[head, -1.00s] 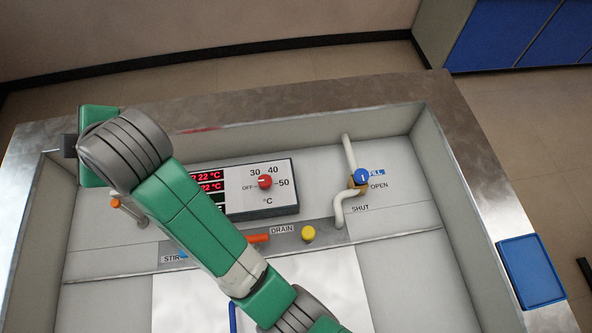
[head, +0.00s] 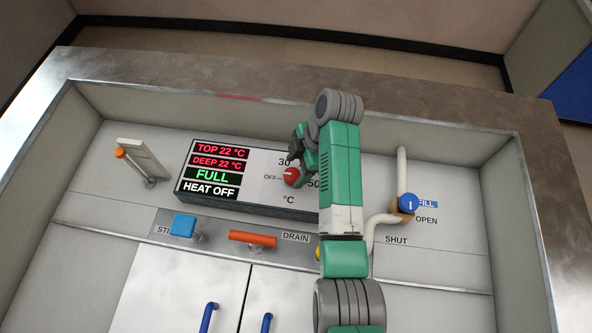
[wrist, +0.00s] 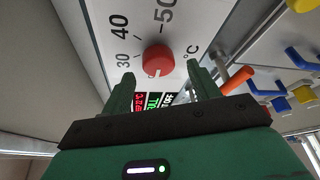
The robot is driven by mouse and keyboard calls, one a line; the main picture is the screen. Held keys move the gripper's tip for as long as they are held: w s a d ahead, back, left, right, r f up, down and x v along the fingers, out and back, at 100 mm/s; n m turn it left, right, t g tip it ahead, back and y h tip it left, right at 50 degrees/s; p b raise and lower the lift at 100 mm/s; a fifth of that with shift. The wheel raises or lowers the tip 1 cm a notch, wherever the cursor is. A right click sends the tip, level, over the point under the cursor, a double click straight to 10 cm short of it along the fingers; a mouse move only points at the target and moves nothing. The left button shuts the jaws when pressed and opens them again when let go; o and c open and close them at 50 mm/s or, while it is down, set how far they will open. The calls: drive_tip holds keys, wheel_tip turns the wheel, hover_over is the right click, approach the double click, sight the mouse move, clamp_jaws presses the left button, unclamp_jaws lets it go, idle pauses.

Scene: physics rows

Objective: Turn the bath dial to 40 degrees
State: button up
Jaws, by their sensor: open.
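The red bath dial (head: 291,177) sits on the white control panel beside the printed OFF, 30 and 50 marks. In the wrist view, the dial (wrist: 158,60) shows whole, with 30, 40 and 50 printed around it. Its white mark points down in that view, away from 40. My gripper (head: 300,152) is at the dial, partly hidden by my arm. In the wrist view, my gripper (wrist: 160,76) is open, its fingertips on either side of the dial's near edge. Nothing is held, and contact with the dial cannot be told.
The display (head: 213,168) reads TOP 22 °C, DEEP 22 °C, FULL and HEAT OFF. A blue fill valve knob (head: 407,202) on a white pipe stands to the right. A blue stir knob (head: 183,225) and orange drain handle (head: 252,238) lie below the panel. My arm covers the 40 mark there.

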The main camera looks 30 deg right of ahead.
drive_tip(key=shift+x, duration=1.15)
drive_tip(key=shift+d, duration=0.1)
drive_tip(key=c, duration=1)
drive_tip(key=shift+r, duration=0.1)
